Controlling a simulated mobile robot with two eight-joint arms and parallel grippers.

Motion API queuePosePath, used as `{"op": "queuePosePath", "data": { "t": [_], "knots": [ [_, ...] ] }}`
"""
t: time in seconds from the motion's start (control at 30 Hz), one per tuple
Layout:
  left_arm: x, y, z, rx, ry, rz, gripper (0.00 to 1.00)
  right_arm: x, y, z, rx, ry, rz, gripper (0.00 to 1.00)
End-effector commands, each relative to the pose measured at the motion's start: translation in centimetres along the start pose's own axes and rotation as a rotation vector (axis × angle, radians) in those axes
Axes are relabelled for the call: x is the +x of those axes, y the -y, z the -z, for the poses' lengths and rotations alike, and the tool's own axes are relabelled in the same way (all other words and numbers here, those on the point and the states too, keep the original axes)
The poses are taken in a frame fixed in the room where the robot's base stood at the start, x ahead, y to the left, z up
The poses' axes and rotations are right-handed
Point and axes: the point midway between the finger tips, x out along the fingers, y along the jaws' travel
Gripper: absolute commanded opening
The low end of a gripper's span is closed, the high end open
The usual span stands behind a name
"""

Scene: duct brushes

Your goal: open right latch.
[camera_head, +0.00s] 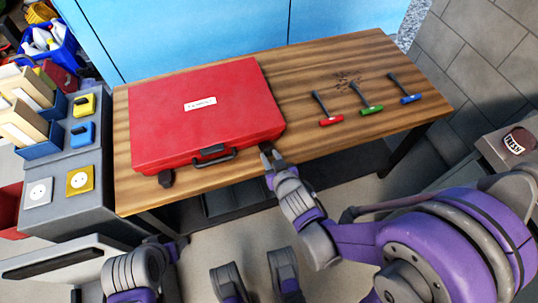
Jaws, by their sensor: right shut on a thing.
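A closed red case (225,127) lies flat on a wooden table, with a white label on its lid and a black handle (214,160) on its front side. A dark left latch (166,178) sticks out from the front near its left corner. My right gripper (267,155) is at the front right of the case, where the right latch is. It is shut on that latch, which the fingers mostly hide.
Three brushes with red (331,120), green (372,109) and blue (411,99) heads lie on the table (300,85) right of the case. A grey side unit (75,165) with yellow and blue items stands at the left. A dark red cap (519,140) sits at the far right.

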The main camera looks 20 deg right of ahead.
Motion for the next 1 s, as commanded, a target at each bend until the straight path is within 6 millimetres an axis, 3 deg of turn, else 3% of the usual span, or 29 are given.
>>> {"op": "queuePosePath", "data": {
  "t": [0.33, 0.97, 1.0],
  "knots": [
    [1.8, 0.0, -0.4, 0.000, 0.005, 0.000, 0.62, 0.3, 0.0, -0.7, -0.001, -0.102, 0.000, 0.00],
    [2.0, 0.0, -0.5, 0.000, 0.005, 0.000, 0.62, 0.3, 0.0, -0.7, 0.001, -0.132, 0.001, 0.00],
    [2.0, 0.0, -0.5, 0.000, 0.005, 0.000, 0.62, 0.3, 0.0, -0.7, 0.001, -0.132, 0.001, 0.36]
  ]
}}
